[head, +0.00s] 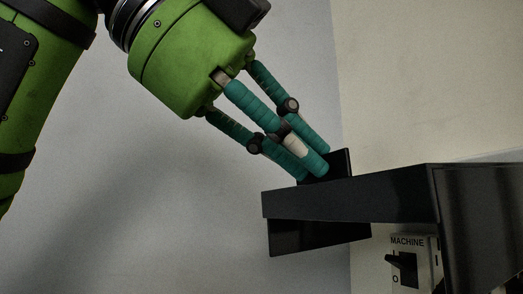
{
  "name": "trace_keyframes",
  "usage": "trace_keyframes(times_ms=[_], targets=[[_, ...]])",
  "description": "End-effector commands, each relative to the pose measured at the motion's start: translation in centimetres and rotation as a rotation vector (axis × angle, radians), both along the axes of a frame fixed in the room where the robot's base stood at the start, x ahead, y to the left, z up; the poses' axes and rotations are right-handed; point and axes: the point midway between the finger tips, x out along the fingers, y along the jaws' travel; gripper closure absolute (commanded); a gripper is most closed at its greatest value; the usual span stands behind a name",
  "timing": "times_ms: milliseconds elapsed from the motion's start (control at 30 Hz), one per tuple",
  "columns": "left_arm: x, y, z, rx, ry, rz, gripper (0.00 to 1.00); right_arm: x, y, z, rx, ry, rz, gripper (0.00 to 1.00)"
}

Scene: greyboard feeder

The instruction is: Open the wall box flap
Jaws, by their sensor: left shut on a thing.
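The wall box (385,193) is dark grey and juts in from the right. A small black plate (341,164), which looks like part of the flap, stands up at its top left, tilted. My left gripper (314,170), green with teal fingers, reaches down from the upper left. Its fingertips are shut on this plate, just above the box's top edge. The fingers hide part of the plate and where it joins the box. Another black panel (318,239) hangs below the box's left part; I cannot tell whether it belongs to the flap. My right gripper is out of view.
A switch panel (405,262) marked "MACHINE", with a black switch, sits under the box at the lower right. A pale wall (430,80) stands behind the box. The space left of and below the gripper looks clear.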

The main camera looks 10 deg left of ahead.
Motion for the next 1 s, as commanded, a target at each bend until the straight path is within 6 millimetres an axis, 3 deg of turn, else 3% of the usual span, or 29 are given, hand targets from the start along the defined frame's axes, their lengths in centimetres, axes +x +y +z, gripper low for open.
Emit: trace_keyframes(times_ms=[400,1000], targets=[[-0.1,-1.2,2.3,0.119,0.088,0.004,1.00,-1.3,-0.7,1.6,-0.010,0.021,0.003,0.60],[-0.1,-1.4,2.6,0.147,0.105,0.000,1.00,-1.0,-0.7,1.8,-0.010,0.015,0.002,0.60]])
